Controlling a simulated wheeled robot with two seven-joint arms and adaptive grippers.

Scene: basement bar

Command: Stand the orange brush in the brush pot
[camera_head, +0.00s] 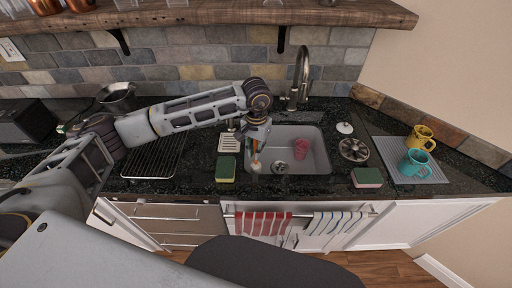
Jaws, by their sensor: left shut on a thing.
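My left gripper (257,143) is over the left edge of the sink (318,164), pointing down. It is shut on a thin orange brush (254,153); its pale head hangs below the fingers, near the sink's left rim. The gripper covers the upper part of the brush. I cannot clearly make out the brush pot; a small dark upright thing (231,125) stands behind a pale slatted rack (229,142) left of the gripper, but is too small to identify. My right gripper is not in view.
A tall faucet (300,76) stands behind the sink. A pink object (301,148) lies in the basin. Sponges (226,168) (367,178) flank the sink at the front. A yellow mug (421,138) and teal mug (413,162) stand on a grey mat at right.

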